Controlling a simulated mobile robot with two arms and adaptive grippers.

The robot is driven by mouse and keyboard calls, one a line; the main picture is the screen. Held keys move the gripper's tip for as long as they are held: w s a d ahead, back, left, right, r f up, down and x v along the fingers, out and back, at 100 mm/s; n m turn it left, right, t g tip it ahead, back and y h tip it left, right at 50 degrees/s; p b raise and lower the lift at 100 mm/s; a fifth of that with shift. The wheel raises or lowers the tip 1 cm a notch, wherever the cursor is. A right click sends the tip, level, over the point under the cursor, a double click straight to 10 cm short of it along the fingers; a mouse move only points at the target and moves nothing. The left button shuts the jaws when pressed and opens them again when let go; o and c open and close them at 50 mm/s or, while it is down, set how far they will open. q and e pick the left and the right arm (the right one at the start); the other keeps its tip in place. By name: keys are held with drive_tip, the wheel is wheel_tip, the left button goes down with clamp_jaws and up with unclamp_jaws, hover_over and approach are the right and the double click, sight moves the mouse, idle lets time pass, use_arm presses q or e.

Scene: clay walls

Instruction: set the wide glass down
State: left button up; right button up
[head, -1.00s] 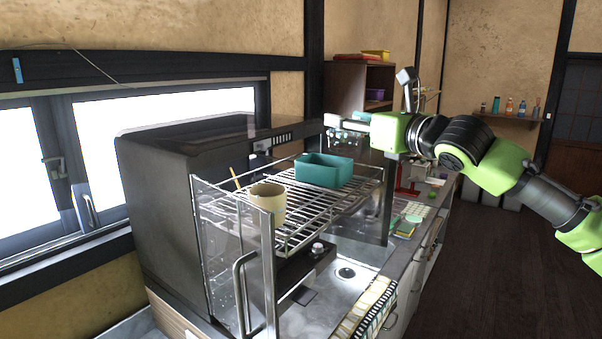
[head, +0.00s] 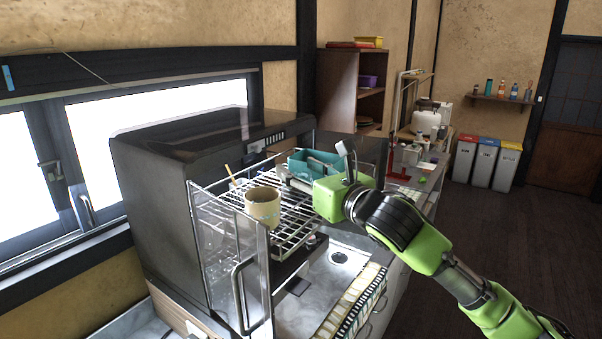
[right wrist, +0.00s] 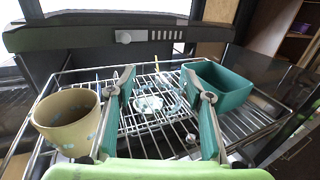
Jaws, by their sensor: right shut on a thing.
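The wide glass (right wrist: 150,103) looks clear and faint in the right wrist view, between the two fingers over the wire rack (right wrist: 150,146). My right gripper (right wrist: 158,82) is shut on it. In the head view my right gripper (head: 287,175) reaches over the rack (head: 290,243) from the right, between the beige cup and the teal box. The glass is hard to make out there, and I cannot tell whether its base touches the wires. My left gripper is not in view.
The beige cup (head: 262,207) stands on the rack, left of my fingers in the right wrist view (right wrist: 68,120). The teal rectangular box (right wrist: 222,86) is close on the right. Clear side panels and a dark cabinet (head: 150,190) border the rack.

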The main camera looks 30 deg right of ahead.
drive_tip(key=shift+f, duration=0.7)
drive_tip(key=o, duration=1.2)
drive_tip(key=shift+f, duration=0.1)
